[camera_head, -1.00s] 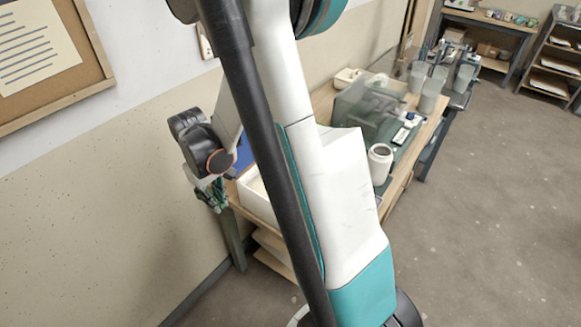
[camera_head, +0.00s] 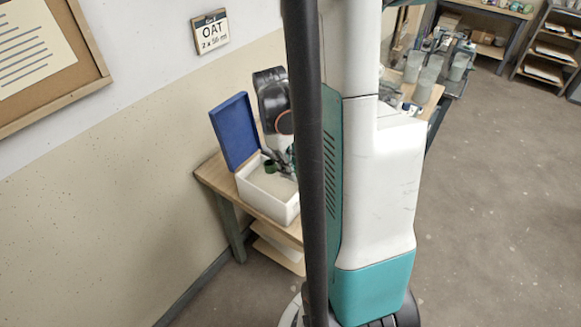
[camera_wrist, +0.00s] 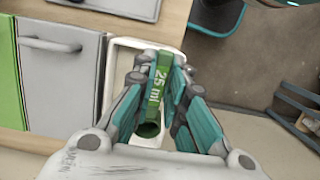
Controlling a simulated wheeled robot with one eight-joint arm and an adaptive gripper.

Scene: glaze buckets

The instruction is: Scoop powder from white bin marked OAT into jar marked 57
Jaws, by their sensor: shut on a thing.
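The white bin (camera_head: 262,203) stands on the wooden bench below a wall sign (camera_head: 210,33) reading OAT. Its blue lid (camera_head: 235,131) stands open, and pale powder (camera_head: 272,183) shows inside. My gripper (camera_head: 281,160) is over the bin's back part. In the wrist view, my gripper (camera_wrist: 158,95) is shut on a green scoop (camera_wrist: 157,85) marked 25 ml; the scoop (camera_head: 270,166) also shows in the head view above the powder. Whether it touches the powder or holds any is unclear. The jar marked 57 is not seen; my arm covers much of the bench.
The bench (camera_head: 213,178) has a lower shelf with boards. Several translucent buckets (camera_head: 413,66) stand at the far end of the bench. Shelving (camera_head: 548,50) is at the back right. The floor to the right is clear.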

